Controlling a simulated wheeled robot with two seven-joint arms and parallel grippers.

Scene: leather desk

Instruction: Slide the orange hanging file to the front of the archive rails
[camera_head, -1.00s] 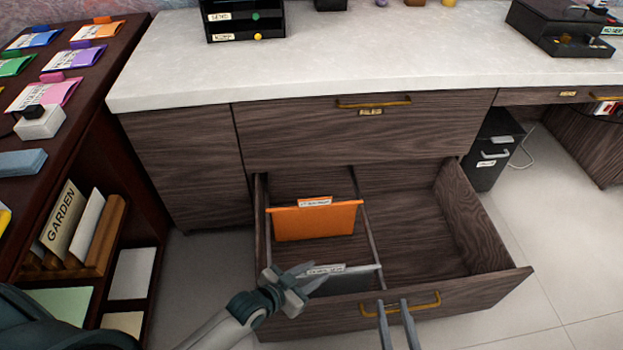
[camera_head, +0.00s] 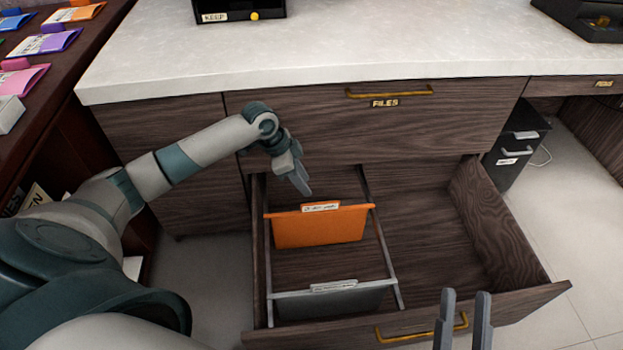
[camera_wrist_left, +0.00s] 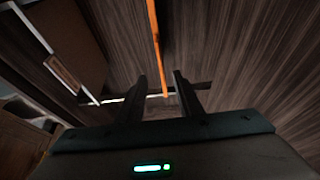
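The orange hanging file (camera_head: 321,228) hangs across the archive rails (camera_head: 385,245) in the open drawer, towards the back, with a white label tab on top. A grey hanging file (camera_head: 330,303) hangs near the drawer front. My left gripper (camera_head: 301,182) is above and behind the orange file, pointing down; its fingers look close together there. In the left wrist view the left gripper (camera_wrist_left: 162,92) has its two fingers apart, with the orange file's thin edge (camera_wrist_left: 156,48) appearing between them; contact is not clear. My right gripper (camera_head: 464,296) is open and empty over the drawer front.
The drawer front (camera_head: 540,298) carries a brass handle. The drawer's right half is empty. A closed drawer labelled FILES (camera_head: 310,130) and the pale desktop (camera_head: 400,45) rise behind. A dark bookcase (camera_head: 70,110) stands at the left.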

